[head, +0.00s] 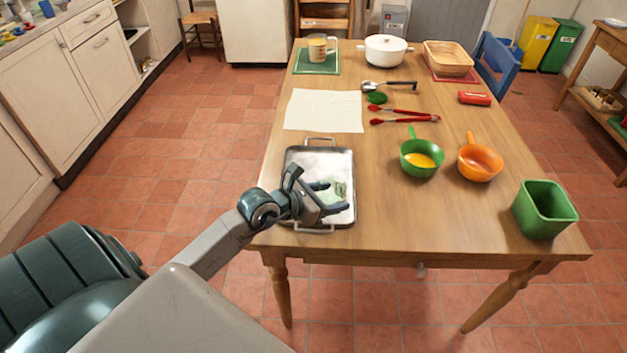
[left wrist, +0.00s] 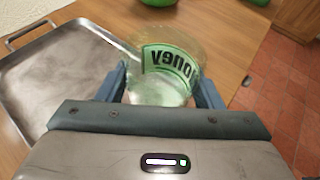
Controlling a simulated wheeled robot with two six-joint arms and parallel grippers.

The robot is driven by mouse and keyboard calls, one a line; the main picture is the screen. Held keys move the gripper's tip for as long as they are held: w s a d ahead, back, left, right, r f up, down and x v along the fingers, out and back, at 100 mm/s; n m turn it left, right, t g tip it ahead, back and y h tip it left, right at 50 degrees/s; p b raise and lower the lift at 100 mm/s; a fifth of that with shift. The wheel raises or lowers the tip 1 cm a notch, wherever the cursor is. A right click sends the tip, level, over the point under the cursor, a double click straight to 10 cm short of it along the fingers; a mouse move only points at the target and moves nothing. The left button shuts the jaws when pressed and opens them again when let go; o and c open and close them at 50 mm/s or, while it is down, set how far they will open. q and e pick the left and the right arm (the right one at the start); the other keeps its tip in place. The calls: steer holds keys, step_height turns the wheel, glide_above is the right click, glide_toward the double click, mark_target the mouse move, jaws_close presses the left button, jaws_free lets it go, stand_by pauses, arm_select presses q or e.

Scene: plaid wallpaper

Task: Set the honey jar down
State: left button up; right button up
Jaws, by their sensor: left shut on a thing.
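The honey jar (left wrist: 172,65) is clear glass with a green label that reads upside down in the left wrist view. It also shows in the head view (head: 337,190), partly hidden by my gripper. My left gripper (head: 322,196) is shut on the jar, with a finger on each side of it, as the left wrist view shows (left wrist: 165,88). The jar is over the right part of a metal tray (head: 303,161) at the table's near left; I cannot tell whether it touches the tray. My right gripper is not in view.
The wooden table (head: 400,220) also bears a white cloth (head: 323,110), red tongs (head: 405,120), a green pan (head: 419,167), an orange pan (head: 481,168) and a green container (head: 543,216). A white pot (head: 386,50) stands at the back. The table right of the tray is clear.

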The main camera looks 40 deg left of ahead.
arm_select(q)
steer(key=w+a, duration=0.1)
steer(key=a, duration=0.1)
steer(key=w+a, duration=0.3)
steer(key=a, duration=0.1)
steer(key=shift+w+a+f, duration=0.15)
steer(key=shift+a+f, duration=0.2)
steer(key=f, duration=0.3)
steer(key=shift+w+a+f, duration=0.2)
steer(key=shift+w+a, duration=0.05)
steer(key=shift+a, duration=0.15)
steer(key=shift+f, duration=0.1)
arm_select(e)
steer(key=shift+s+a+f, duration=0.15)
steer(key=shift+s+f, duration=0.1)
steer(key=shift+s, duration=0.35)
arm_select(q)
steer(key=shift+f, duration=0.15)
steer(key=o, duration=1.1)
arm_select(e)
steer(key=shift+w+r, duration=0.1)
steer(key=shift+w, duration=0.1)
